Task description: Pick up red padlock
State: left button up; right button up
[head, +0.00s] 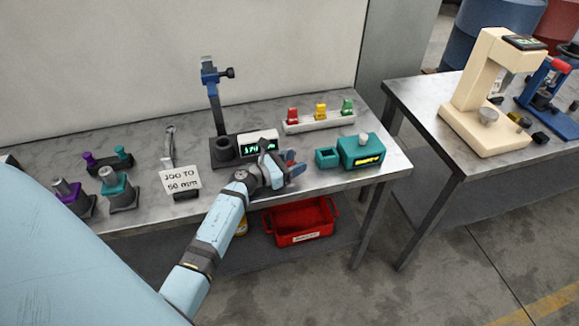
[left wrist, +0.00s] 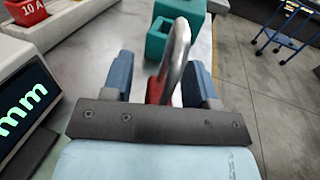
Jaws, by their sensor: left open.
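The red padlock has a silver shackle and a red body. In the left wrist view its shackle (left wrist: 178,48) rises between my two open fingers, closer to the right finger, and a bit of its red body (left wrist: 154,90) shows below. In the head view a small red patch of it (head: 291,155) shows at my left gripper (head: 284,168), near the front edge of the metal workbench. My left gripper (left wrist: 158,82) is open, with one finger on each side of the padlock; I cannot tell whether either touches it. Most of the padlock's body is hidden. My right gripper is not in view.
A teal device (head: 361,151) and small teal box (head: 327,157) stand right of my gripper. A white rack (head: 318,122) holds red, yellow and green pieces. A red crate (head: 300,219) sits below the bench.

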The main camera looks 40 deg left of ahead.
pick_arm(q)
grip_shut()
jog(key=shift+r, duration=0.1)
